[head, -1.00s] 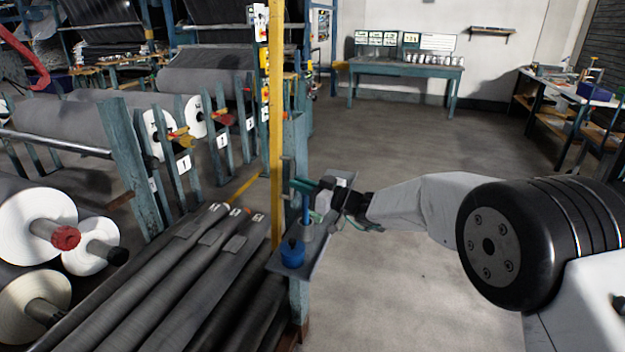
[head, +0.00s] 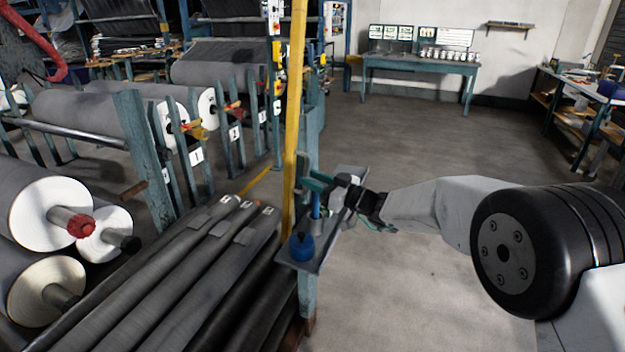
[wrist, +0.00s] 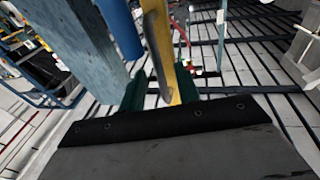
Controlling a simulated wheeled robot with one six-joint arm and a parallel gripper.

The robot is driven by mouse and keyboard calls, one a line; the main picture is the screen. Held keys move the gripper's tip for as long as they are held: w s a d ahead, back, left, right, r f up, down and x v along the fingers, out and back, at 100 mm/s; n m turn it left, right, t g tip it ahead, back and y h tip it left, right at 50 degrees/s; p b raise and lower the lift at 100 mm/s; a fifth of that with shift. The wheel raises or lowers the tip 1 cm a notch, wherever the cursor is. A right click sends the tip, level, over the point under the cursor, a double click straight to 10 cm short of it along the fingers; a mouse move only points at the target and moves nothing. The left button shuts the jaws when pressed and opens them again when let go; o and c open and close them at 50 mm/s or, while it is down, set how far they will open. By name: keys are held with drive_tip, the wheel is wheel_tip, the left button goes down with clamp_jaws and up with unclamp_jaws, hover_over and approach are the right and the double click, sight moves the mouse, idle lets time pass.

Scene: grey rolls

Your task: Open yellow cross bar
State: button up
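The yellow cross bar (head: 294,100) stands upright, leaning slightly right at its top, beside a teal post in the head view. It also shows in the wrist view (wrist: 161,35). A curved grey handle (wrist: 155,45) lies along it. My gripper (head: 311,184) is at the bar's right side, low on it. In the wrist view my gripper's dark green fingers (wrist: 160,94) are apart, with the handle and bar between them in the picture. I cannot tell whether they touch either.
A small shelf with a blue object (head: 301,247) sits just below my gripper. Long grey rolls (head: 180,275) lie at the left front. Numbered teal posts (head: 195,150) hold more rolls behind. The floor (head: 420,130) is clear toward the teal table (head: 420,65).

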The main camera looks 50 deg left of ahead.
drive_tip(key=v, duration=0.7)
drive_tip(key=shift+d, duration=0.3)
